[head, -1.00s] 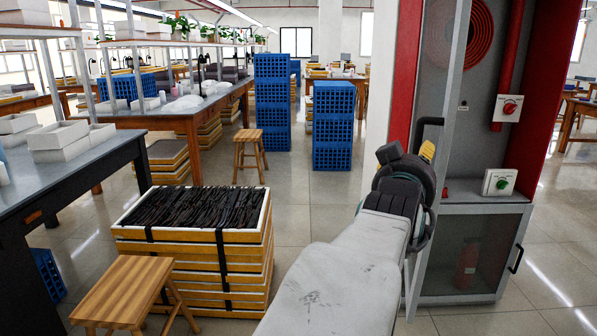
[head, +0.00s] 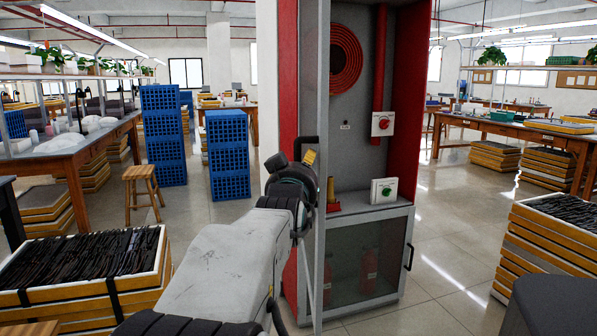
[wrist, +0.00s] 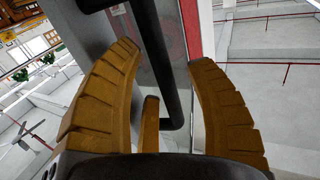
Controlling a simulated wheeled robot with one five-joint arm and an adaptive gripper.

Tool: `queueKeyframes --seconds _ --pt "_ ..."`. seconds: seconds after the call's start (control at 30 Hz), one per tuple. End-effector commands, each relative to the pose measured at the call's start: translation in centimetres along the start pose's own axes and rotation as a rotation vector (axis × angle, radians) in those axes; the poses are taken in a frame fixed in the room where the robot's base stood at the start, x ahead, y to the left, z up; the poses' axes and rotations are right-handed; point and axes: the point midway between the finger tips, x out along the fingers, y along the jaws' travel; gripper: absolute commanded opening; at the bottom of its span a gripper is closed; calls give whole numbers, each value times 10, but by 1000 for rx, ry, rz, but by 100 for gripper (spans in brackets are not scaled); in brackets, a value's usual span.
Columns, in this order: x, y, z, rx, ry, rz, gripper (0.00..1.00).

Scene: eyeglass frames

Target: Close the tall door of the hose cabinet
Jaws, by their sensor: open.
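The hose cabinet (head: 288,75) is red and grey, and its interior is exposed. Its tall door (head: 316,215) stands open toward me, seen nearly edge-on as a narrow grey-framed panel. A black bar handle (head: 307,147) is on the door's left face. My gripper (wrist: 165,58) is at this handle, its end partly hidden behind my arm in the head view.
Inside the cabinet are a red hose reel (head: 345,58), a red pipe and valve boxes. A lower glazed door (head: 368,262) looks shut. Stacked trays (head: 85,265) stand at left and more trays (head: 550,240) at right. Open floor (head: 440,255) lies right of the cabinet.

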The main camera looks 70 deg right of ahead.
Motion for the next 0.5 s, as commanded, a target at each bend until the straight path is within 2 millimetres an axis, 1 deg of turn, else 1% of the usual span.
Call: queueKeyframes --seconds 0.27,0.3,0.5 --pt "1 0 0 0 0 0 50" --pt "1 0 0 0 0 0 52" --pt "1 0 0 0 0 0 34"
